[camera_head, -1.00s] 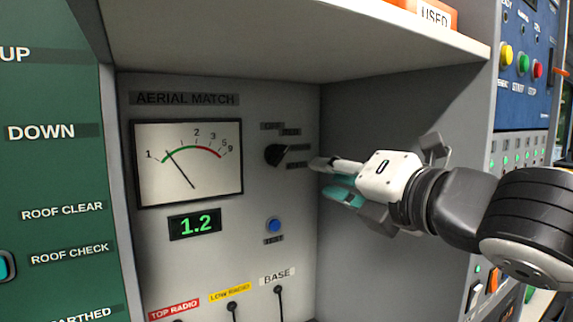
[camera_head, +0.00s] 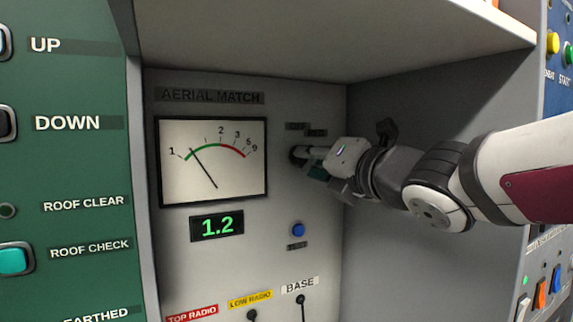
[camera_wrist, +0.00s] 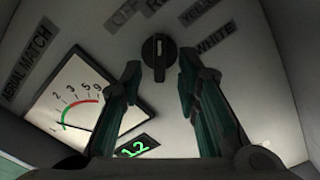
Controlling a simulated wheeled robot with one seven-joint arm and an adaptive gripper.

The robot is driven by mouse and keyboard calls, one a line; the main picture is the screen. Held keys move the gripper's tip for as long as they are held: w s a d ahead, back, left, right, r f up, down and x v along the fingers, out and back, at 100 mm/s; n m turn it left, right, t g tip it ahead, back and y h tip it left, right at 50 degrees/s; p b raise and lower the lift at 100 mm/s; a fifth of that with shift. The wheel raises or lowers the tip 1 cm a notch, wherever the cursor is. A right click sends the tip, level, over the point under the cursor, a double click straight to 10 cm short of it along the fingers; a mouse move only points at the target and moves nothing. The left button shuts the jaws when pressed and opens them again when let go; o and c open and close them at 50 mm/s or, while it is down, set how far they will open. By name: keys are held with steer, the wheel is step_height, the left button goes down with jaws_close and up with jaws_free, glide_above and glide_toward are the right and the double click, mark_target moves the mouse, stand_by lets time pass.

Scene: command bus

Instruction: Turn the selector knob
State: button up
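The selector knob (camera_head: 296,154) is a small black knob on the grey AERIAL MATCH panel, right of the meter, mostly covered by my gripper in the head view. In the wrist view the knob (camera_wrist: 158,58) is upright, with a pale mark on its upper half. Labels OFF, one partly cut off, YELLOW and WHITE (camera_wrist: 215,38) fan around its top and right. My gripper (camera_wrist: 160,68) is open, one fingertip on each side of the knob with gaps visible. My gripper (camera_head: 308,160) is at the knob in the head view; I cannot tell how deep the fingers reach.
A needle meter (camera_head: 212,165) and a green 1.2 display (camera_head: 217,226) are left of the knob. A blue button (camera_head: 298,230) is below it. A shelf (camera_head: 330,40) overhangs the recess, and a grey side wall (camera_head: 425,115) closes its right side.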

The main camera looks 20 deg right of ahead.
steer(key=shift+w+a, duration=0.2)
steer(key=shift+w, duration=0.65)
jaws_close()
steer(key=shift+m, duration=0.4)
steer(key=shift+r+m+p, duration=0.15)
steer(key=shift+m, duration=3.6)
steer(key=shift+r+m+p, duration=0.1)
steer(key=shift+m+p, duration=0.05)
steer(key=shift+m, duration=3.6)
